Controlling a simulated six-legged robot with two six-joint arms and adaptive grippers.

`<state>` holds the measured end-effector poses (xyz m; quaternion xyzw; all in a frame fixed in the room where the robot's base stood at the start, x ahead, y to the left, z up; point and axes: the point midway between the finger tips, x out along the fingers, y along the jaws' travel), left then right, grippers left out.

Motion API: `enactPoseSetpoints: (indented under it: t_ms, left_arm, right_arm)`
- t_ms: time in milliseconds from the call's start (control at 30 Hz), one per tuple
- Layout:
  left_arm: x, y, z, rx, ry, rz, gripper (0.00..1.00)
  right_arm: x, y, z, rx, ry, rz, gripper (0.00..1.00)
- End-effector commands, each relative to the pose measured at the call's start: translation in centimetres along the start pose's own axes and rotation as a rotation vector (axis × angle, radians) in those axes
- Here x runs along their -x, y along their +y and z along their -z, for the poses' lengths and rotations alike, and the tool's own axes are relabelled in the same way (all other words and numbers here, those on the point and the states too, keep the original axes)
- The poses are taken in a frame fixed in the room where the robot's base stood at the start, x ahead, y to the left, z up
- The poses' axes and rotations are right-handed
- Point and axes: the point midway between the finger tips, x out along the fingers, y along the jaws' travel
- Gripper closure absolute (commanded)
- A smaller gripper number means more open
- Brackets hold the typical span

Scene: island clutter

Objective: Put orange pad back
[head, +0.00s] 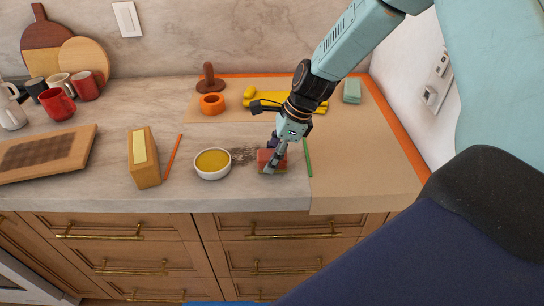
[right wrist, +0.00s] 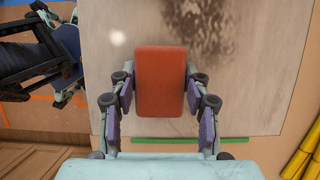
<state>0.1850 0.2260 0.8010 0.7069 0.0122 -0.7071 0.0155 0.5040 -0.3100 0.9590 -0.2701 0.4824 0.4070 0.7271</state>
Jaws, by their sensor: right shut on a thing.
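The orange pad (head: 270,161) is a small red-orange block near the front edge of the counter, right of the white bowl. My right gripper (head: 279,155) reaches down from above and is shut on it. In the right wrist view the pad (right wrist: 160,80) sits between the two fingers, its flat orange face toward the camera. I cannot tell whether it touches the counter or is slightly raised.
A white bowl with yellow contents (head: 213,164) stands left of the pad, by a dark smudge (head: 243,155). A green stick (head: 308,158) lies close on the right. An orange ring (head: 212,104), yellow pieces (head: 310,103) and green block (head: 352,91) lie behind. Bare tan board (head: 355,165) is right.

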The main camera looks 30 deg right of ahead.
Motion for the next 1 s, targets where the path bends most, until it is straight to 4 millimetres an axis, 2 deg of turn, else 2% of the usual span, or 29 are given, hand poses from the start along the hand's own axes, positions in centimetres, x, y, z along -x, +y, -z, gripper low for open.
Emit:
enactPoseSetpoints:
  t_ms: [200,233,467,800,1000]
  left_arm:
    - [-0.1,0.0,0.0,0.0,0.0,0.0,1.0]
    - [-0.1,0.0,0.0,0.0,0.001,0.0,1.0]
    - [-0.1,0.0,0.0,0.0,0.001,0.0,1.0]
    - [0.0,0.0,0.0,0.0,0.001,0.0,1.0]
    - [1.5,0.0,0.0,0.0,0.0,0.0,1.0]
  right_arm:
    - [-0.4,0.0,0.2,-0.001,0.001,-0.001,0.77]
    - [-0.3,0.0,0.2,0.0,0.001,-0.001,0.5]
    - [-0.3,0.0,0.1,0.0,0.0,-0.001,0.3]
    - [-0.1,0.0,0.0,0.0,0.0,0.0,0.29]
    - [2.4,-0.1,-0.2,-0.001,-0.003,0.001,0.29]
